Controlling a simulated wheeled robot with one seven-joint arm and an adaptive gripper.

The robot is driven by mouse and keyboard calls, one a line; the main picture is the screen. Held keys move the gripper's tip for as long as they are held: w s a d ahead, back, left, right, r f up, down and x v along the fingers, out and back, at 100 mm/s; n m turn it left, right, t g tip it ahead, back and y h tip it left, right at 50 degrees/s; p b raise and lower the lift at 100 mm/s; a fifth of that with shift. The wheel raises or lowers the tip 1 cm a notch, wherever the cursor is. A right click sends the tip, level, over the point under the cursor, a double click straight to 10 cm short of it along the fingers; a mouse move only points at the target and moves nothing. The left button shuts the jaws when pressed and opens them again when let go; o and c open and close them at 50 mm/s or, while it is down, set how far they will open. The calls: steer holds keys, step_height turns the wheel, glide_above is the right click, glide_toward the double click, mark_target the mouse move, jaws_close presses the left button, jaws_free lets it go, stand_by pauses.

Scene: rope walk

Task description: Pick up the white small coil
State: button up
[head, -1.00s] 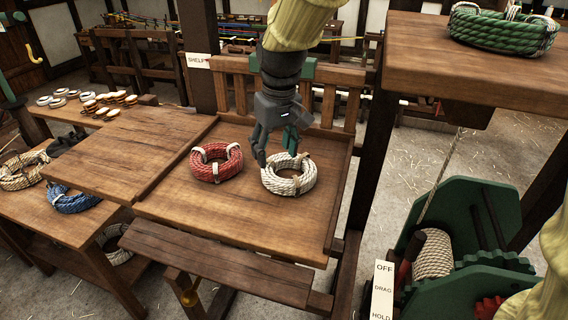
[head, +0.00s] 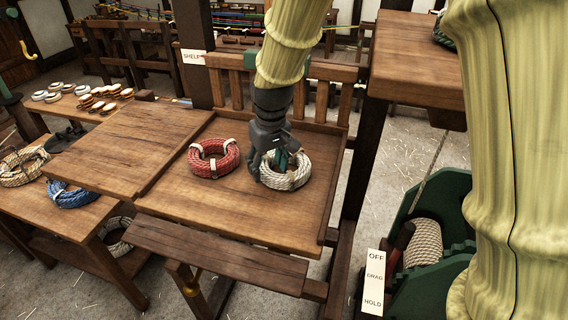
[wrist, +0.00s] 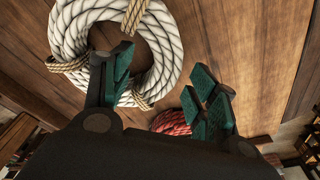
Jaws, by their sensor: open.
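The white small coil (head: 290,175) lies flat on the wooden shelf tray (head: 237,222), to the right of a red coil (head: 214,158). In the wrist view the white coil (wrist: 162,45) shows tan ties around it. My gripper (head: 275,168) is open at the left side of the white coil and hides part of it. In the wrist view one finger of my gripper (wrist: 163,93) overlaps the coil's ring and opening, and the other finger is outside it. I cannot tell whether the fingers touch the coil.
The red coil (wrist: 172,122) lies close by in the wrist view. A slatted back rail (head: 325,95) stands behind the tray. At right are a raised wooden shelf (head: 415,60) and a green winch (head: 445,275). A lower bench (head: 85,225) at left holds a blue coil (head: 72,195).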

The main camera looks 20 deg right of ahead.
steer(key=shift+w+f, duration=0.1)
steer(key=shift+f, duration=0.2)
steer(key=shift+f+p, duration=0.45)
steer(key=shift+f, duration=0.1)
steer(key=shift+w+f, duration=0.1)
steer(key=shift+f, duration=0.3)
steer(key=shift+c, duration=0.4)
steer(key=c, duration=0.4)
jaws_close()
steer(key=shift+r, duration=0.15)
